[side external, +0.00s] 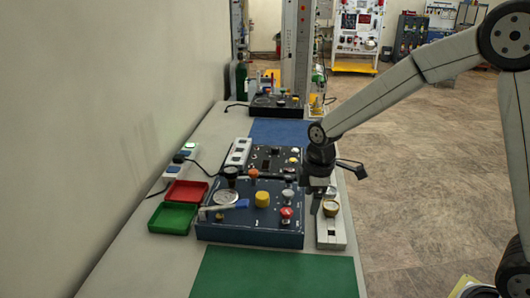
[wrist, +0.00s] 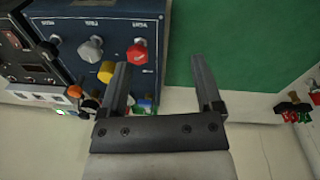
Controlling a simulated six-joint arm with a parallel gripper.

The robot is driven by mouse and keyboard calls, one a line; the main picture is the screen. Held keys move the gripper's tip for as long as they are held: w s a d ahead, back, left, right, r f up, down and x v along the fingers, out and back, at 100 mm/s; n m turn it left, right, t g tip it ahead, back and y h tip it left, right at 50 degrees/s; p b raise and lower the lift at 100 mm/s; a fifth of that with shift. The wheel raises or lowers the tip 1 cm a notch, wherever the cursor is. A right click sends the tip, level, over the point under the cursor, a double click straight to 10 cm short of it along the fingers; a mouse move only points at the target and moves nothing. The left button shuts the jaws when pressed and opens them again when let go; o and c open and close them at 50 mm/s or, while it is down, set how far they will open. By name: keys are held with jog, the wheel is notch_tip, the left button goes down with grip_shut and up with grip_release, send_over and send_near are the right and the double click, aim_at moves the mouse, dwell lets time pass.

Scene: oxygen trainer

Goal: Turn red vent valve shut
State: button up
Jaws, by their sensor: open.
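The red vent valve (side external: 286,213) is a red knob on the near right part of the top of a dark blue panel box (side external: 240,236). In the wrist view the red knob (wrist: 137,52) is just left of the gap between the fingers, beyond the left fingertip. My gripper (side external: 315,205) points down to the right of the red knob. In the wrist view my gripper (wrist: 160,62) is open, with nothing between its fingers. It appears apart from the knob. The knob's label is too small to read clearly.
A yellow knob (side external: 262,199) and a grey knob (side external: 288,193) stand near the red one. A grey strip with a brass-coloured knob (side external: 331,208) lies right of the box. Red (side external: 185,193) and green (side external: 172,218) trays are left. The green mat (side external: 275,275) in front is clear.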

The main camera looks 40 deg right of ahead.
aim_at(287, 211)
jog(key=w+n, duration=0.2)
jog(key=w+a+n, duration=0.1)
jog(key=w+n, duration=0.1)
jog(key=w+n+g, duration=0.1)
jog(key=w+n, duration=0.2)
jog(key=shift+a, duration=0.15)
jog(key=shift+f, duration=0.1)
jog(key=shift+f, duration=3.8)
grip_shut()
